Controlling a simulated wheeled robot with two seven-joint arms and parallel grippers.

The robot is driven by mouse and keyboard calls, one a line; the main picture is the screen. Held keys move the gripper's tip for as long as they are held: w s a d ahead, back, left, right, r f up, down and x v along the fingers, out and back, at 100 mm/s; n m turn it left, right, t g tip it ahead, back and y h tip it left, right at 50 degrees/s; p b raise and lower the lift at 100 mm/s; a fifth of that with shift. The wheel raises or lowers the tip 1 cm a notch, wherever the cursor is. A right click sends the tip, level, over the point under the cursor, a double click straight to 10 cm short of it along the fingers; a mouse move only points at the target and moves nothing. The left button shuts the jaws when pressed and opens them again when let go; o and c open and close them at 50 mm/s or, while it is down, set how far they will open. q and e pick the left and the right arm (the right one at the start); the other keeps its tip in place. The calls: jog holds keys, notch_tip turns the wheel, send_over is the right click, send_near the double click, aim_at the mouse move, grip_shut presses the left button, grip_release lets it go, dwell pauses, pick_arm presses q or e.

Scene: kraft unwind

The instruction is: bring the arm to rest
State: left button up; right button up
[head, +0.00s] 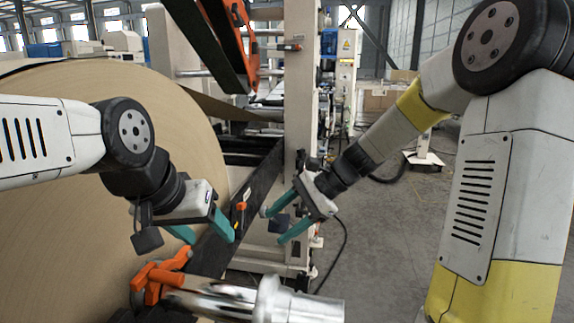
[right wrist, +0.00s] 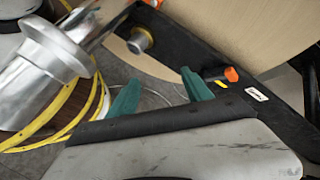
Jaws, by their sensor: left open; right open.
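My left gripper (head: 207,236) is in the lower left of the head view. Its teal fingers are apart and empty, in front of the big kraft paper roll (head: 60,190) and above the orange clamp. My right gripper (head: 272,227) is near the middle of the head view, beside the dark arm of the stand (head: 243,190). Its teal fingers are spread with nothing between them. The right wrist view also shows its fingers (right wrist: 160,90) apart, with the dark beam and part of the roll beyond.
A shiny metal shaft end (head: 265,302) and an orange clamp (head: 160,278) stand low in front. A small orange knob (right wrist: 231,74) sticks out of the dark beam. The machine frame (head: 300,110) rises behind. Grey floor at the right is open.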

jog(key=s+d+r+n+t+h, duration=0.3)
jog(key=s+d+r+n, duration=0.1)
jog(key=s+d, duration=0.3)
jog(key=s+d+r+n+t+h, duration=0.3)
jog(key=s+d+n+h, duration=0.1)
jog(key=s+d+n, duration=0.3)
jog(key=shift+s+d+r, duration=0.35)
jog(key=shift+s+d, duration=0.3)
jog(key=shift+d, duration=0.1)
